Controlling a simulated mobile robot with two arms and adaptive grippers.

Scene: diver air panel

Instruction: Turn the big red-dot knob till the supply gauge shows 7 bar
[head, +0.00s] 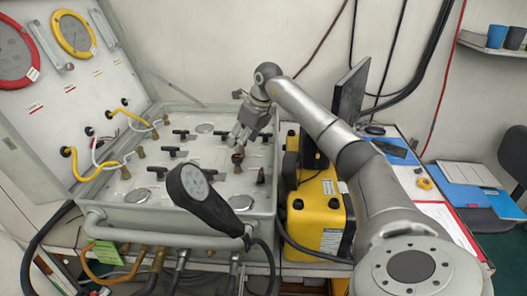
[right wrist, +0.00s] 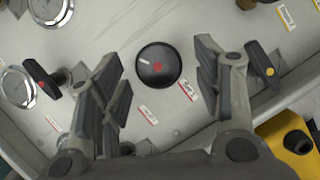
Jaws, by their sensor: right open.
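The big round black knob (right wrist: 158,66) has a red mark at its middle and a white line near its rim. It lies between the spread fingers of my right gripper (right wrist: 157,54) in the right wrist view, with a gap on both sides. In the head view my right gripper (head: 238,145) points down at the panel, just above the knob (head: 237,158). My left gripper is out of view.
The grey panel (head: 215,193) carries several black T-handles and flush dials. A T-handle with a yellow dot (right wrist: 264,68) stands right of my fingers, and one with a red dot (right wrist: 42,80) to the left. A yellow case (head: 318,215) stands beside the panel.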

